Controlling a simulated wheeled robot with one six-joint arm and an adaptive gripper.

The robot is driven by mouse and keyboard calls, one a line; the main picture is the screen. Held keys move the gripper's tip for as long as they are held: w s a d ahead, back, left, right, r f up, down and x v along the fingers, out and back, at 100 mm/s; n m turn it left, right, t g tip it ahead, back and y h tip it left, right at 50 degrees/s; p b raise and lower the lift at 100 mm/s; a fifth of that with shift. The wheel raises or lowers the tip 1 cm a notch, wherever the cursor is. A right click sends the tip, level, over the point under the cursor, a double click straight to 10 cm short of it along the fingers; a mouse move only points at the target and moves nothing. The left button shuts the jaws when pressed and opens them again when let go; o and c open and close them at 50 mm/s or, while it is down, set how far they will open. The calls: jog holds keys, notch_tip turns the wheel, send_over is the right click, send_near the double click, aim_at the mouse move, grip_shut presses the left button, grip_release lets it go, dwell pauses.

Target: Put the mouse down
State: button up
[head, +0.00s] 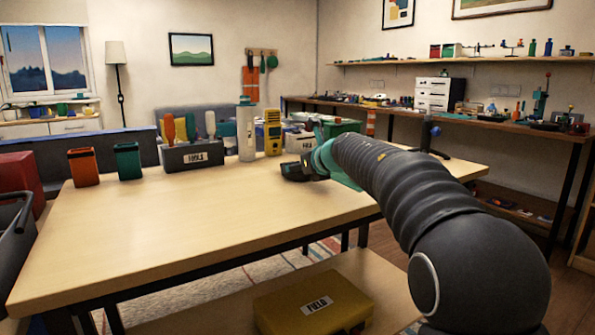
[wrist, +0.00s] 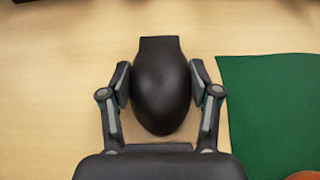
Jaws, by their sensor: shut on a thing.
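The mouse (wrist: 161,85) is black and rounded. In the wrist view it lies between the two fingers of my gripper (wrist: 163,82), which touch it on its left and right sides. My gripper is shut on it, over the light wooden table (wrist: 60,60). In the head view the mouse (head: 293,172) is a small dark shape at the end of my arm, near the back of the table. My gripper and wrist partly hide it there. I cannot tell whether the mouse touches the table top.
A green mat (wrist: 270,110) lies right of the mouse. Behind stand a dark bin of tools (head: 190,158), a pale cylinder (head: 246,135) and a yellow device (head: 272,132). An orange cup (head: 84,168) and a green cup (head: 128,162) stand at left. The table's front and middle are clear.

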jog(key=o, duration=1.2)
jog(key=shift+f, duration=0.1)
jog(key=shift+o, duration=0.2)
jog(key=shift+d+r, duration=0.1)
jog(key=shift+r, duration=0.1)
jog(key=v, duration=1.2)
jog(key=shift+f, duration=0.1)
